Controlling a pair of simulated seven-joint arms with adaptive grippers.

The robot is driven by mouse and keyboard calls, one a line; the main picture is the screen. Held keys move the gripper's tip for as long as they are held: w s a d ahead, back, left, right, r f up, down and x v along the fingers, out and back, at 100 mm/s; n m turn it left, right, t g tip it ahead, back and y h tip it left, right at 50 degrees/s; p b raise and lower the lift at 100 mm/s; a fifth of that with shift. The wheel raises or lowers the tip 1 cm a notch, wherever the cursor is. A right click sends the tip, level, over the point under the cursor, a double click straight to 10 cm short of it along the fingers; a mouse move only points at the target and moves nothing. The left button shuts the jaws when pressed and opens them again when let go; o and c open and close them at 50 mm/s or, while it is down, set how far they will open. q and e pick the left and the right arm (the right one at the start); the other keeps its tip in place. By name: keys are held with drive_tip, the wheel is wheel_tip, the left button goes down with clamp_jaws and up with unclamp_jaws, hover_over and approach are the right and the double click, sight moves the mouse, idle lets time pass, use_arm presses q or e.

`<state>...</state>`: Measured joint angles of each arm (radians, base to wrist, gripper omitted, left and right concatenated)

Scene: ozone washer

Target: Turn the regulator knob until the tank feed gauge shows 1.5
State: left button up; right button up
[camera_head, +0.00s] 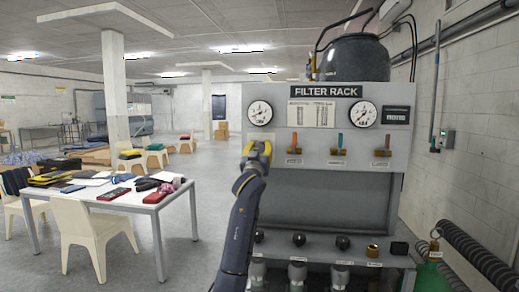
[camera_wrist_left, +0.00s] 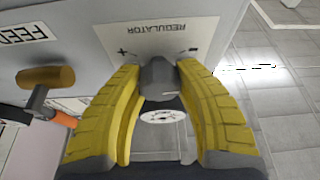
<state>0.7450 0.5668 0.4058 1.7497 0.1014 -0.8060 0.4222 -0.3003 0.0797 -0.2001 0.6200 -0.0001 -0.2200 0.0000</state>
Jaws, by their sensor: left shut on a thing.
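The filter rack (camera_head: 325,182) is a grey panel with two round white gauges. The left gauge (camera_head: 260,113) is just above my gripper, and the right gauge (camera_head: 364,114) is across the panel. Their readings and captions are too small to read surely. In the left wrist view, a dark grey regulator knob (camera_wrist_left: 157,75) sits under the REGULATOR label (camera_wrist_left: 160,28), between plus and minus marks. My left gripper (camera_head: 257,152) has yellow fingers shut on the knob from both sides. In the head view the gripper hides the knob. My right gripper is out of view.
Several coloured levers, including an orange lever (camera_head: 294,143), stand right of my gripper.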

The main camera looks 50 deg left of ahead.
use_arm(q)
drive_tip(key=m+t+h, duration=0.1)
drive_tip(key=m, duration=0.2)
drive_tip(key=m+h, duration=0.1)
drive_tip(key=m, duration=0.2)
drive_tip(key=shift+r+m+t+h, duration=0.15)
drive_tip(key=shift+m+t+h, duration=0.15)
drive_tip(key=shift+t+h, duration=0.1)
drive_tip(key=shift+m+t+h, duration=0.3)
drive_tip(key=shift+m+h, duration=0.7)
drive_tip(key=shift+m, duration=1.4)
drive_tip(key=o, duration=1.2)
drive_tip(key=shift+d, duration=0.1)
drive_tip(key=shift+v, duration=6)
